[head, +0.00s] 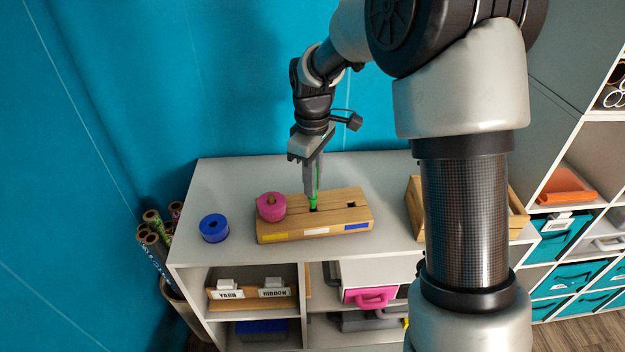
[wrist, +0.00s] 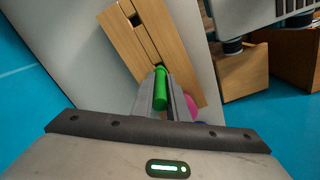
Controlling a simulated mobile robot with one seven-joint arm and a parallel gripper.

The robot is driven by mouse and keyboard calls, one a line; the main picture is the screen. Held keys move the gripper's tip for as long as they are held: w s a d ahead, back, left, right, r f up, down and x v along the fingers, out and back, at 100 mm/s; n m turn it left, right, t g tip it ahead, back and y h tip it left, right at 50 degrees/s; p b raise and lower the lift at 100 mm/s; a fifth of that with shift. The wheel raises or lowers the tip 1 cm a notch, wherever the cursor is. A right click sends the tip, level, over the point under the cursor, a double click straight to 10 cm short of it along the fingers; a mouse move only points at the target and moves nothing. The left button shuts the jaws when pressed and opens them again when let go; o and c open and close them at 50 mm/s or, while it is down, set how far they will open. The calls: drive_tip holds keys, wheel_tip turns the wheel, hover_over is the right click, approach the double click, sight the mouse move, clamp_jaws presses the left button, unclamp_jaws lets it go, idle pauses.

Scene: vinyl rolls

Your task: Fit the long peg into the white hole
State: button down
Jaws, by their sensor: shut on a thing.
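The long green peg (head: 313,201) is held upright in my gripper (head: 312,190), which is shut on it. The wooden block (head: 285,233) lies on the shelf top and has yellow, white (head: 315,231) and blue labels on its front. The peg's lower end is at the middle hole (head: 313,209), behind the white label; I cannot tell whether its tip is inside. The right hole (head: 350,204), behind the blue label, is empty. In the wrist view the green peg (wrist: 160,90) lies between my fingers, with the block (wrist: 180,60) beyond it.
A pink roll (head: 271,207) sits on the block's left end, close to my gripper. A blue roll (head: 214,228) lies on the shelf top (head: 222,182) to the left. A wooden box (head: 414,205) stands to the right, partly behind my arm. The shelf top behind the block is clear.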

drive_tip(key=shift+f+b, duration=0.85)
drive_tip(key=shift+f, duration=0.9)
idle(2.2)
drive_tip(key=shift+s+f, duration=0.15)
drive_tip(key=shift+f, duration=0.05)
idle(0.7)
drive_tip(key=c, duration=1.2)
unclamp_jaws()
drive_tip(key=shift+r, duration=0.1)
drive_tip(key=shift+r, duration=0.15)
drive_tip(key=shift+r+p, duration=2.6)
drive_tip(key=shift+r, duration=0.8)
